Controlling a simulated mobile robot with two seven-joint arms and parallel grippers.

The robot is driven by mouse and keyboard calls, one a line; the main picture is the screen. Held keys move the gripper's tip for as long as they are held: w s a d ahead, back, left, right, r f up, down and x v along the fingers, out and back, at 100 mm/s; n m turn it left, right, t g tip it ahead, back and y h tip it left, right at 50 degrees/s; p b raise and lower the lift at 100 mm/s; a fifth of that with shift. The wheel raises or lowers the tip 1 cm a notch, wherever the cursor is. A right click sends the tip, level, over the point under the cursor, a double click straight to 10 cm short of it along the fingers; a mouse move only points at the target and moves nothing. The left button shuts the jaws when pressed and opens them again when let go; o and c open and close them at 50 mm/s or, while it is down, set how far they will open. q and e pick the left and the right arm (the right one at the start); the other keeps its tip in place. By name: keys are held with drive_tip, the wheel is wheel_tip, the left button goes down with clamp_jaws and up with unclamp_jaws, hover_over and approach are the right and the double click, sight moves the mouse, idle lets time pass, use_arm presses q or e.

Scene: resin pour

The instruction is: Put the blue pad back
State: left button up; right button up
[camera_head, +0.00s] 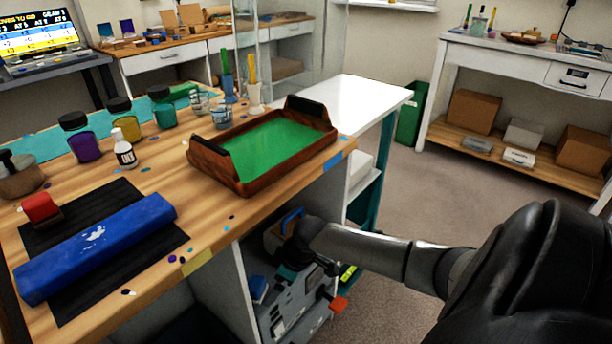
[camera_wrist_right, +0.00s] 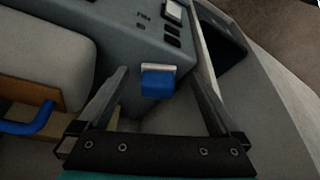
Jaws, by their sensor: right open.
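A small blue block with a pale metal edge (camera_wrist_right: 157,84), possibly the pad, sits against a grey machine (camera_wrist_right: 110,22) in the right wrist view. My right gripper (camera_wrist_right: 163,77) is open, with the block between its fingers in the picture; no contact shows. In the head view my right gripper (camera_head: 290,268) is low at the grey machine (camera_head: 300,312), beside the workbench's open side. A small blue piece (camera_head: 258,288) shows on that machine. A long blue slab (camera_head: 95,246) lies on a black mat (camera_head: 66,308) on the bench. My left gripper is out of view.
The wooden bench (camera_head: 222,238) carries a brown tray with a green inside (camera_head: 225,178), several jars and a red block (camera_head: 40,208). A blue handle (camera_head: 291,219) is close to my right gripper. Open floor (camera_head: 400,190) lies to the right.

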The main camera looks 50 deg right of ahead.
drive_tip(key=s+d+p, duration=0.3)
drive_tip(key=s, duration=0.3)
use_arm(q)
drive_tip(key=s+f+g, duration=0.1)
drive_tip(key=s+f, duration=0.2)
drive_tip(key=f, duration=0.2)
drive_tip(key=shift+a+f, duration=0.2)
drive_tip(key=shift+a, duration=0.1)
use_arm(e)
drive_tip(key=s+a+f+m+h, duration=0.1)
drive_tip(key=s+a+f, duration=0.4)
drive_tip(key=a, duration=0.3)
drive_tip(key=s+a+f+m+g, duration=0.1)
drive_tip(key=s+a+f, duration=0.3)
drive_tip(key=s+a, duration=0.4)
drive_tip(key=shift+s+a+f+m+g+h, duration=0.3)
drive_tip(key=shift+a+f+m+h, duration=0.1)
drive_tip(key=shift+a+m, duration=0.2)
